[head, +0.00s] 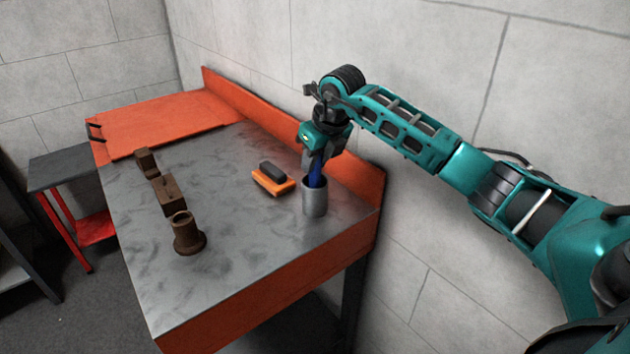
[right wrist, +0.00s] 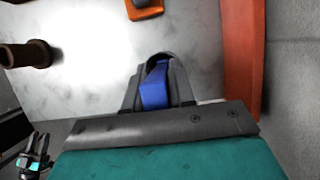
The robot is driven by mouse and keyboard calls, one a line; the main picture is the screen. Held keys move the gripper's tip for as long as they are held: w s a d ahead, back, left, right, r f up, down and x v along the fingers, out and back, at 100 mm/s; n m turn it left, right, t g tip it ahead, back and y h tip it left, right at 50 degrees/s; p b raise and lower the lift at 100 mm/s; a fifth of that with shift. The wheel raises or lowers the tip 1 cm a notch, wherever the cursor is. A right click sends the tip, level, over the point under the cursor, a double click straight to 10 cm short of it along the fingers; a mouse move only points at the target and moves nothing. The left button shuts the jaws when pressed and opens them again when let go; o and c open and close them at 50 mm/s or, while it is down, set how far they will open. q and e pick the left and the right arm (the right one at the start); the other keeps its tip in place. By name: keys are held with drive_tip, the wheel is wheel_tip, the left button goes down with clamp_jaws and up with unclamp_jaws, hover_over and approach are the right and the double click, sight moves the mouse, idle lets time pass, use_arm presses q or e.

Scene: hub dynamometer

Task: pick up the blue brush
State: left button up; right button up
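The blue brush (head: 317,176) stands in a grey metal cup (head: 315,199) near the table's right edge. Its lower part is hidden inside the cup. My right gripper (head: 316,163) points down just above the cup, with its fingers on both sides of the brush. In the right wrist view the blue brush (right wrist: 154,88) fills the space between the dark fingers, and the gripper looks shut on it. My left gripper (right wrist: 35,158) shows small at the lower left of the right wrist view, apart from the table; its fingers are too small to judge.
An orange block with a dark top (head: 271,179) lies left of the cup. Brown metal parts (head: 187,238) stand along the table's left side. An orange rim (head: 365,181) rises along the wall side. The table's front middle (head: 232,265) is clear.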

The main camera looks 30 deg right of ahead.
clamp_jaws()
drive_tip(key=shift+r, duration=0.15)
